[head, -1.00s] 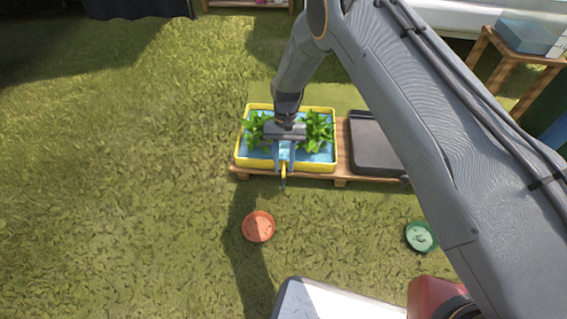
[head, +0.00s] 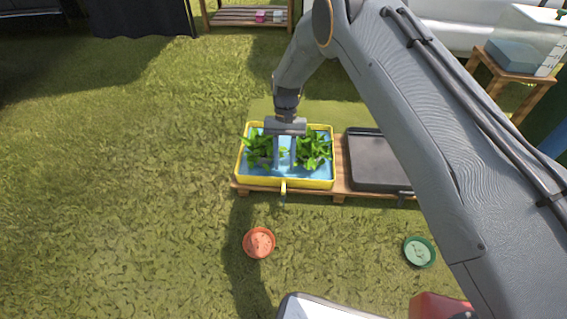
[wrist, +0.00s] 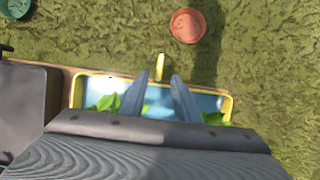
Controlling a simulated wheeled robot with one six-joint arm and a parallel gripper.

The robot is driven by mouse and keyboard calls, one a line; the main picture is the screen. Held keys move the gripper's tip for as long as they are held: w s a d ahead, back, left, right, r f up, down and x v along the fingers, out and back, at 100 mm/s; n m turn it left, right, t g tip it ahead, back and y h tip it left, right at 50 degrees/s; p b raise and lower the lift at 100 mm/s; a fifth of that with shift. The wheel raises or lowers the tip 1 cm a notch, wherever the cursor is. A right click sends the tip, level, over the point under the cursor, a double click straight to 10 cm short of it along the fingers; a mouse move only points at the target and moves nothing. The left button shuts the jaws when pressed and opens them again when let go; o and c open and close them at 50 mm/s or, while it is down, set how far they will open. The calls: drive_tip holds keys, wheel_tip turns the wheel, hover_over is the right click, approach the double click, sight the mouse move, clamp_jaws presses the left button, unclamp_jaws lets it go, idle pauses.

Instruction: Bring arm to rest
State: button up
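My arm comes in from the right of the head view, and my gripper (head: 284,163) hangs over the yellow tray (head: 240,165). In the wrist view my gripper (wrist: 160,82) has its two fingers apart with nothing between them. The tray (wrist: 228,108) has a blue inside and holds two leafy green plants, one on each side of the fingers: the left plant (head: 258,147) and the right plant (head: 316,152). A yellow piece with a dark tip (head: 283,188) sticks out from the tray's front edge. I cannot tell how high the fingertips are above the tray.
The tray stands on a low wooden pallet (head: 340,192) beside a black lidded box (head: 372,172). An orange pot (head: 258,243) and a green pot (head: 419,252) stand on the grass in front. A wooden stand (head: 510,76) is at the right. The grass at left is clear.

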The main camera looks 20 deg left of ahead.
idle(0.3)
drive_tip(key=s+d+r+n+t, duration=0.1)
drive_tip(key=s+r, duration=0.2)
drive_tip(key=r, duration=0.6)
drive_tip(key=s+d+r+y, duration=0.1)
drive_tip(key=s+r, duration=0.2)
drive_tip(key=r, duration=0.5)
drive_tip(key=s+d+r+n+t, duration=0.1)
drive_tip(key=s+d+r, duration=0.1)
drive_tip(key=r, duration=0.7)
drive_tip(key=s+d+r+n+t+y, duration=0.1)
drive_tip(key=s+d+r, duration=0.2)
drive_tip(key=s+d, duration=0.3)
drive_tip(key=s+d+r+t, duration=0.1)
drive_tip(key=s+d+r, duration=0.25)
drive_tip(key=s, duration=0.45)
drive_tip(key=s+d+r+n+y, duration=0.1)
drive_tip(key=s+d+r, duration=0.35)
drive_tip(key=s, duration=0.25)
drive_tip(key=d+r+m+h+p, duration=0.1)
drive_tip(key=d+r+m+p, duration=0.2)
drive_tip(key=d+r+p, duration=0.7)
drive_tip(key=d+r+m+p, duration=0.3)
drive_tip(key=d+r+p, duration=0.7)
drive_tip(key=r+p, duration=0.7)
drive_tip(key=p, duration=1)
drive_tip(key=shift+d+m+h, duration=0.3)
drive_tip(key=shift+m+h, duration=0.1)
